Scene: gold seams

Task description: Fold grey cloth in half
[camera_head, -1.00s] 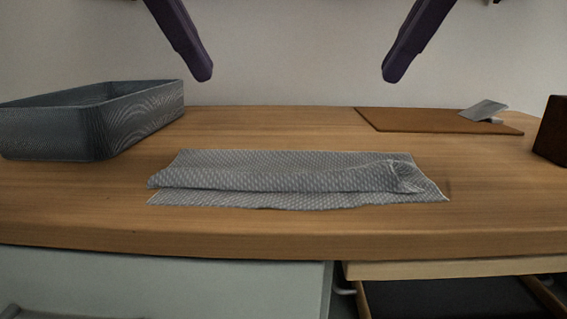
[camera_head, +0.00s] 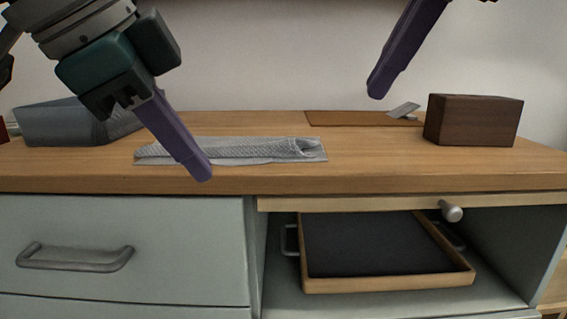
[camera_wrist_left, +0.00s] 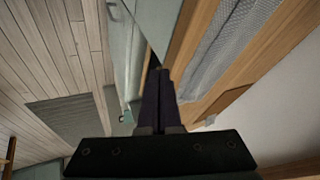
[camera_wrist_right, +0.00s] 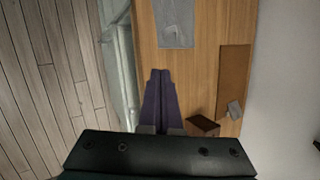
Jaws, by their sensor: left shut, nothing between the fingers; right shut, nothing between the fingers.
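The grey cloth (camera_head: 240,151) lies on the wooden counter, folded over on itself, with a raised, bunched fold along it and a lower layer showing at the front and right. It also shows in the left wrist view (camera_wrist_left: 225,45) and the right wrist view (camera_wrist_right: 176,25). My left gripper (camera_head: 203,176) is shut and empty; in the head view it overlaps the cloth's left part, its tip near the counter's front edge. The left wrist view shows its fingers (camera_wrist_left: 160,75) together, apart from the cloth.
A grey bin (camera_head: 60,124) stands at the left. A brown board (camera_head: 340,118) with a small grey object (camera_head: 404,110) lies at the back right, near a dark wooden block (camera_head: 472,120). Below are a handled drawer (camera_head: 120,225) and an open compartment holding a tray (camera_head: 390,284).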

